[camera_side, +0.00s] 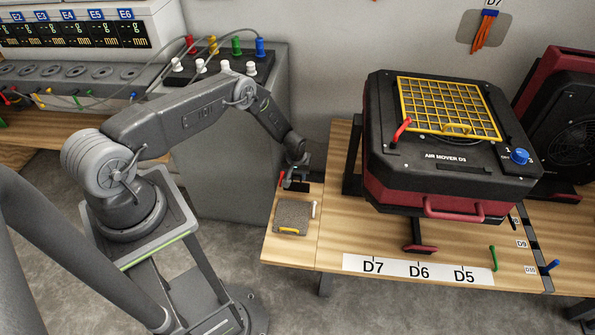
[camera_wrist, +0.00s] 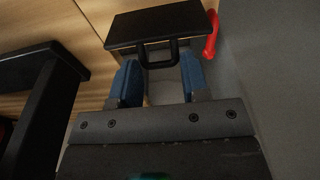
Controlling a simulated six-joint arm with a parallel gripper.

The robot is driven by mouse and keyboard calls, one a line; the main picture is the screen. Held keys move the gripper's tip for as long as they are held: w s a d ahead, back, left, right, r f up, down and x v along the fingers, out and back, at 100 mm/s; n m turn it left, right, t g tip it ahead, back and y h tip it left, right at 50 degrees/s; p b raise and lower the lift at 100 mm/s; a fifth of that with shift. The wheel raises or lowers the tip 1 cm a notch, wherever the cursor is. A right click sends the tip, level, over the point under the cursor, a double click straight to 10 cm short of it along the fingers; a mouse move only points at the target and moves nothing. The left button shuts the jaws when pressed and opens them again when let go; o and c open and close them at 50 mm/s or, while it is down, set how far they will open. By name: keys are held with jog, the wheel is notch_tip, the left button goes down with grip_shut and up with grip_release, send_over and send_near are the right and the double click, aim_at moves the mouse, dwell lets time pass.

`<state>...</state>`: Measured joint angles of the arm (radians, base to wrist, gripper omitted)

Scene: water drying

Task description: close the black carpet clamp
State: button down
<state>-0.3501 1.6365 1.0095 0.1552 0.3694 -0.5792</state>
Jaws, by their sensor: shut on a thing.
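The black carpet clamp (camera_wrist: 150,24) shows in the wrist view as a dark flat plate with a looped handle (camera_wrist: 157,64). A red lever (camera_wrist: 212,34) is beside its right end. My gripper (camera_wrist: 160,74) has its two blue fingers on either side of the looped handle and is shut on it. In the side view my gripper (camera_side: 296,178) is low at the back of the small wooden table, and the clamp is mostly hidden by it. A red part (camera_side: 281,176) shows just left of the gripper there.
A grey carpet piece (camera_side: 291,214) with a yellow strip lies on the table in front of the gripper. A small white object (camera_side: 314,209) is beside it. The large air mover (camera_side: 445,159) stands to the right. A grey cabinet (camera_side: 235,150) is close behind and left.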

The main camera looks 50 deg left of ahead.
aim_at(293, 210)
jog(key=s+d, duration=0.3)
jog(key=shift+s+d+f, duration=0.1)
jog(key=shift+d+f, duration=0.05)
jog(key=shift+f, duration=0.2)
jog(key=shift+s+d+f, duration=0.45)
jog(key=shift+s+d, duration=0.2)
jog(key=shift+s, duration=0.1)
jog(key=shift+s+d+f, duration=0.9)
jog(key=shift+f, duration=0.2)
jog(key=shift+s+d+f, duration=0.25)
jog(key=shift+f, duration=0.2)
jog(key=shift+s+d+f, duration=0.2)
jog(key=shift+f, duration=0.55)
